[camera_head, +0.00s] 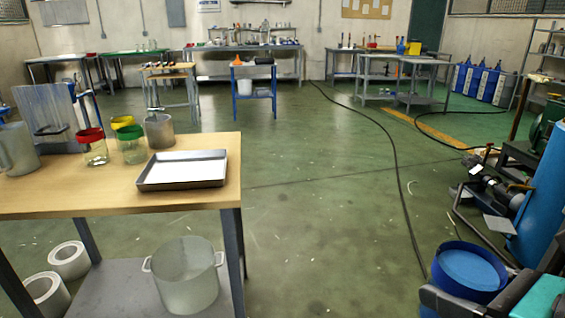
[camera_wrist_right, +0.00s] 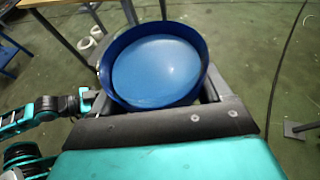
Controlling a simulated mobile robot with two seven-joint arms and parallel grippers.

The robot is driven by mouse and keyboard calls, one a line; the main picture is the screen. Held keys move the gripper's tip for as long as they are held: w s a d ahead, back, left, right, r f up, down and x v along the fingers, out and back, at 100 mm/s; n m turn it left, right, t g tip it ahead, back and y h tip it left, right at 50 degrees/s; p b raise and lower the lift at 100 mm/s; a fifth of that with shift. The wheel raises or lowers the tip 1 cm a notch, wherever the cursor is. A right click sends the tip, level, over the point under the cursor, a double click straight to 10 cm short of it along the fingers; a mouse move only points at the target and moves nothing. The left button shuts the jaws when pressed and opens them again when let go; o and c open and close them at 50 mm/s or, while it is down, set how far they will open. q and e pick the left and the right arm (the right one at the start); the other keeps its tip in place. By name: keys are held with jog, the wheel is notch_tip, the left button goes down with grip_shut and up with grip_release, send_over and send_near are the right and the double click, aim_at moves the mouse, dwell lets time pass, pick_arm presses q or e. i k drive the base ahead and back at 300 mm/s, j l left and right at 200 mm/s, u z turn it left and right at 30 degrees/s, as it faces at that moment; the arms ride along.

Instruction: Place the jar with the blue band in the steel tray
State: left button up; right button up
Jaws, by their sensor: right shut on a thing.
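The jar with the blue band (camera_head: 467,268) is at the lower right of the head view, seen from above. My right gripper (camera_head: 478,292) is shut on it and holds it away from the table. In the right wrist view the jar's blue top (camera_wrist_right: 155,65) shows between the dark fingers; its lower part is hidden. The steel tray (camera_head: 182,186) lies on the wooden table at the left, near its right edge, and looks empty. Part of my left arm shows at the left of the right wrist view; whether its gripper is open is unclear.
Jars with red (camera_head: 92,147), yellow (camera_head: 122,122) and green (camera_head: 131,145) bands stand left of the tray, with a metal pot (camera_head: 158,132) behind it. A large pot (camera_head: 186,280) is on the lower shelf. Open floor lies between the table (camera_head: 100,200) and the jar.

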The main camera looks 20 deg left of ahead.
aim_at(186, 172)
jog(key=j+u, duration=0.25)
jog(key=u, duration=0.2)
jog(key=i+j+u, duration=0.15)
jog(key=u, duration=0.35)
jog(key=i+j+u, duration=0.25)
jog(key=j, duration=0.15)
jog(key=i+j+u, duration=0.3)
jog(key=k+j, duration=0.05)
